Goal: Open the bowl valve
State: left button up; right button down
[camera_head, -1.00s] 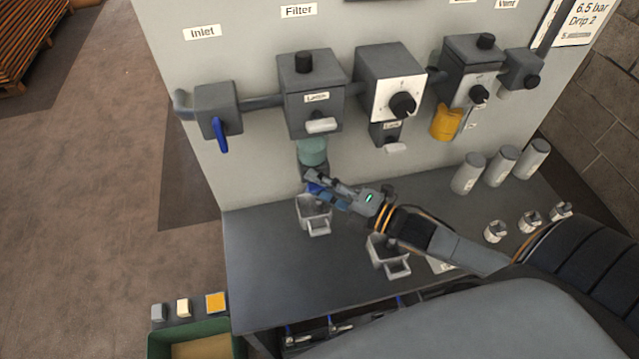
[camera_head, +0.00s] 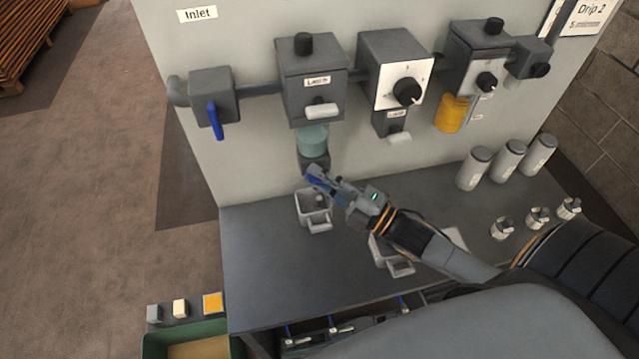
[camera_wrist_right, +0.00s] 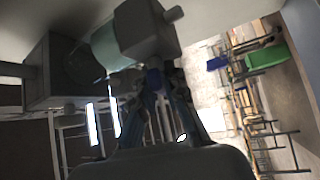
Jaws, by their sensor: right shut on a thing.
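The filter's translucent teal bowl (camera_head: 312,141) hangs under the grey filter housing (camera_head: 311,85), with a dark grey bottom part (camera_head: 313,159) below it. The bowl (camera_wrist_right: 107,47) and the bottom part (camera_wrist_right: 143,30) also show in the right wrist view. My right gripper (camera_head: 320,182) is at the underside of this bottom part. It is shut on a small blue valve handle (camera_wrist_right: 154,78), mostly hidden between the fingers. The exact angle of the handle cannot be told. My left gripper is not in view.
A grey drip cup (camera_head: 303,207) stands on the bench (camera_head: 262,260) below my right gripper, and another cup (camera_head: 399,268) lies under my arm. The blue inlet lever (camera_head: 216,121) hangs down at left. Several grey canisters (camera_head: 474,168) stand at right. The bench's left part is clear.

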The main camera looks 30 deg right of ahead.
jog(key=m+t+h+b, duration=0.1)
jog(key=m+t+b, duration=0.1)
jog(key=m, duration=0.1)
jog(key=m+t+h+b, duration=0.1)
jog(key=m+t+b, duration=0.1)
jog(key=m, duration=0.1)
jog(key=m+t+h+b, duration=0.1)
jog(key=m+t+b, duration=0.1)
jog(key=m, duration=0.1)
jog(key=shift+f+b, duration=0.3)
jog(key=shift+b, duration=0.05)
jog(key=m+t+h+b, duration=0.1)
jog(key=m+h, duration=0.2)
jog(key=m+t+h+b, duration=0.1)
jog(key=m+h, duration=0.1)
jog(key=m, duration=0.2)
jog(key=shift+r+t+h, duration=0.1)
jog(key=shift+t+h, duration=0.2)
jog(key=shift+h, duration=0.1)
jog(key=shift+r+m+h+b, duration=0.1)
jog(key=shift+m+h+b, duration=0.7)
jog(key=shift+m+h, duration=3.2)
jog(key=shift+m, duration=0.4)
jog(key=c, duration=1.4)
grip_release()
